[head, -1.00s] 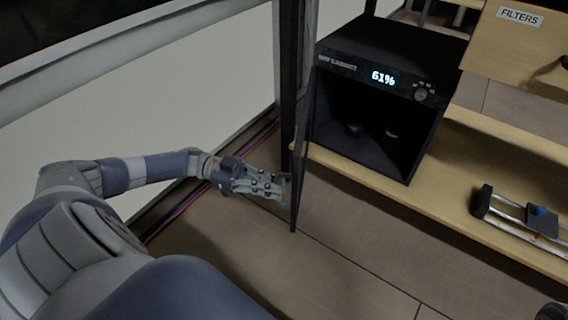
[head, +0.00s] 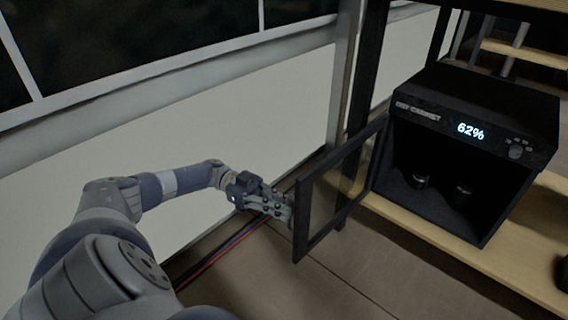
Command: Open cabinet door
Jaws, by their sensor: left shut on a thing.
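The black dry cabinet (head: 478,105) stands on a wooden shelf at the right, with a lit "62%" display on its front. Its framed glass door (head: 340,188) is swung wide open to the left, and the dark inside is exposed. My left gripper (head: 288,212) is at the door's outer edge and shut on it; the fingertips are partly hidden by the frame. My right gripper is not in view.
Two small dark cylindrical items, one of them a dark cylinder (head: 420,180), stand inside the cabinet. A dark rack post (head: 365,70) rises behind the door. Red and blue cables (head: 222,250) run along the floor by the pale wall. The floor below the door is clear.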

